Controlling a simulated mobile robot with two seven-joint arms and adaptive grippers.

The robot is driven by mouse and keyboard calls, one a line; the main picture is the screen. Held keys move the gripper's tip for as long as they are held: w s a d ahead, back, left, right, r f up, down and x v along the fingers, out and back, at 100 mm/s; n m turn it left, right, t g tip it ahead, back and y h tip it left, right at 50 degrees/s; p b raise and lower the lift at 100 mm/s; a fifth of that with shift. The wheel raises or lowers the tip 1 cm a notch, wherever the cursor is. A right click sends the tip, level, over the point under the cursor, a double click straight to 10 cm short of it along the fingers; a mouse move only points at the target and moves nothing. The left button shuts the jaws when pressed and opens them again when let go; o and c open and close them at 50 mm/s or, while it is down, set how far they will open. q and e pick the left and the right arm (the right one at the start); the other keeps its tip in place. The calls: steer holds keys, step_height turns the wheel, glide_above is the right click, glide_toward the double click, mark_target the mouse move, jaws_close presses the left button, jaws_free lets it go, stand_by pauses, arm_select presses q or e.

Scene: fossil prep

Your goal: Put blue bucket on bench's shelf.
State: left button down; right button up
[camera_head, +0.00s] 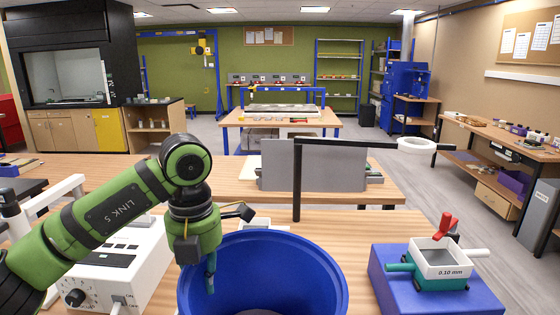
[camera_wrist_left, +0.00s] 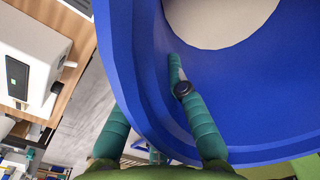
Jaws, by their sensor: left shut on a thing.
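The blue bucket (camera_head: 295,262) is large in the bottom middle of the head view, its open mouth facing up and its lower part cut off by the frame. My left gripper (camera_head: 210,272) is at its left rim, one finger inside the mouth. In the left wrist view the gripper (camera_wrist_left: 152,85) is shut on the wall of the bucket (camera_wrist_left: 240,85), one finger inside and the other outside, partly hidden. The bucket's pale round bottom shows inside. A wooden bench (camera_head: 462,128) along the right wall has a lower shelf. My right gripper is not in view.
A white control box (camera_head: 120,268) stands left of the bucket. A blue block (camera_head: 440,295) carrying a teal and white sieve unit is on the right. A black post with an arm (camera_head: 297,180) and a grey panel (camera_head: 330,165) stand behind. Grey floor (camera_head: 425,180) is open at right.

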arm_select(q)
steer(key=shift+s+f+m, duration=0.1)
steer(key=shift+s+m, duration=0.1)
steer(key=shift+m, duration=0.2)
steer(key=shift+w+a+f+m, duration=0.1)
steer(key=shift+a+f+m, duration=0.3)
steer(key=shift+m, duration=0.5)
steer(key=m, duration=0.1)
steer(key=f+m, duration=0.1)
steer(key=m, duration=0.1)
steer(key=shift+s+a+f, duration=0.2)
steer(key=shift+s+f, duration=0.05)
steer(key=shift+s, duration=0.1)
steer(key=s+a+f+m, duration=0.2)
steer(key=s+f+m, duration=0.2)
steer(key=m, duration=0.8)
steer(key=s+a+f+m, duration=0.1)
steer(key=s+f+m, duration=0.3)
steer(key=m, duration=0.9)
steer(key=shift+s+a+f+m, duration=0.3)
steer(key=shift+s+a+f, duration=0.1)
steer(key=shift+f, duration=1.1)
steer(key=shift+w+r, duration=0.1)
